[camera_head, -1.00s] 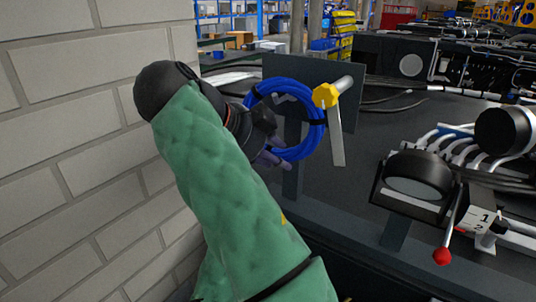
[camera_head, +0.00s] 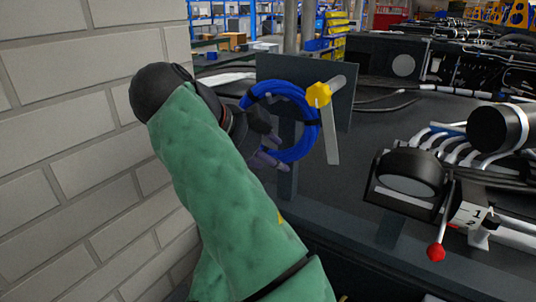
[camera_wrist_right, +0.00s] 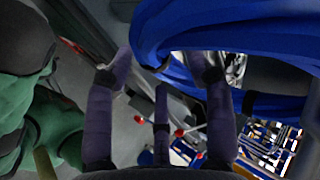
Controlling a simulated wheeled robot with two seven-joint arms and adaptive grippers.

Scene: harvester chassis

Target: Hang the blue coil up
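The blue coil (camera_head: 292,153) is a ring with dark bands, upright in front of a dark plate (camera_head: 340,108), beside the yellow-capped peg (camera_head: 318,94). The cap overlaps its right side. I cannot tell whether the ring is around the peg. My right gripper (camera_head: 266,140), on a green-sleeved arm, is at the coil's left side. In the right wrist view my right gripper's purple fingers (camera_wrist_right: 160,85) stand apart, with the coil (camera_wrist_right: 255,35) close beyond the tips; one fingertip overlaps it. I cannot tell whether they touch. My left gripper is not recognisable.
A brick wall (camera_head: 60,130) stands close on the left. A pale lever (camera_head: 332,140) hangs below the yellow cap. On the right are a lamp (camera_head: 408,180), a red-knobbed lever (camera_head: 436,252) and a black cylinder (camera_head: 500,128). The dark deck behind the lamp is partly clear.

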